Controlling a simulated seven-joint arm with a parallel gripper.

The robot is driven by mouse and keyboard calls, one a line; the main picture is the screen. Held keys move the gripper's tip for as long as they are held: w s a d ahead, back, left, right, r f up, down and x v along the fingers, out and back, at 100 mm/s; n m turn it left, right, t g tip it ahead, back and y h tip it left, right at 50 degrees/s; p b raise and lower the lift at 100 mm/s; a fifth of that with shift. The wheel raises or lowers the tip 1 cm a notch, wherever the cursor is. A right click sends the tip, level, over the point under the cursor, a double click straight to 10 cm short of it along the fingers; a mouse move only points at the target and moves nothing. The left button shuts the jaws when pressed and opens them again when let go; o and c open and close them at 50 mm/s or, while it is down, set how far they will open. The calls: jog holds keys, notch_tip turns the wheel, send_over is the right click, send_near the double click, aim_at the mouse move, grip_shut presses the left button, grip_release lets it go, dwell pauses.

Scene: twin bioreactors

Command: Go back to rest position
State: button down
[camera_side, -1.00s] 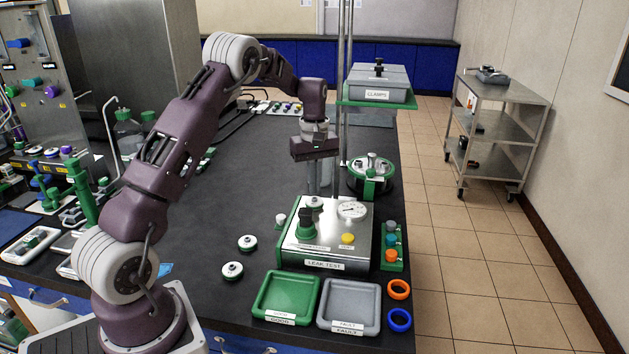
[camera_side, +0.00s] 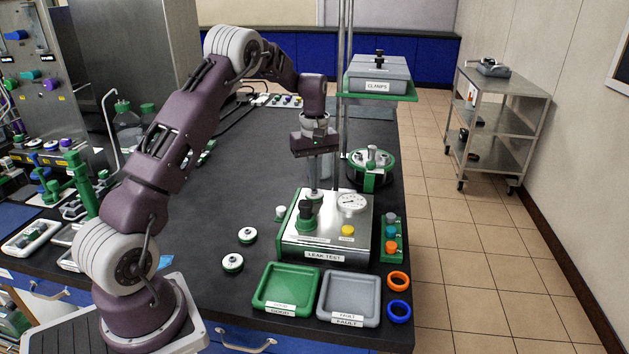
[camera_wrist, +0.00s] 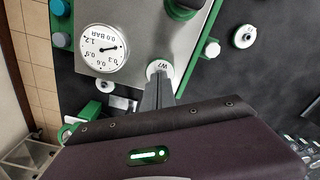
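My gripper (camera_side: 314,190) points straight down over the leak test station (camera_side: 330,225), a metal-topped box with a green base, round gauge and yellow button. In the wrist view my fingers (camera_wrist: 158,82) reach to a round white cap marked W7 (camera_wrist: 160,67) on the metal top, beside the gauge (camera_wrist: 103,48). My arm is stretched forward over the bench.
A green tray (camera_side: 259,303) and a grey tray (camera_side: 323,316) lie in front of the station. Two white-topped caps (camera_side: 246,235) lie to its left.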

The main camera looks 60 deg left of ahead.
jog(key=shift+r, duration=3.2)
jog(key=s+d+r+m+t, duration=0.3)
jog(key=s+d+r+m, duration=0.4)
jog(key=s+d+r, duration=0.65)
jog(key=s+d+f+m+t, duration=0.1)
jog(key=s+d+m, duration=0.3)
jog(key=s, duration=0.4)
jog(key=s+d+f+m+t, duration=0.1)
jog(key=s+d+m, duration=0.3)
jog(key=s+d, duration=0.3)
jog(key=shift+s+f+t, duration=0.25)
jog(key=shift+s+t, duration=0.05)
jog(key=shift+s, duration=0.6)
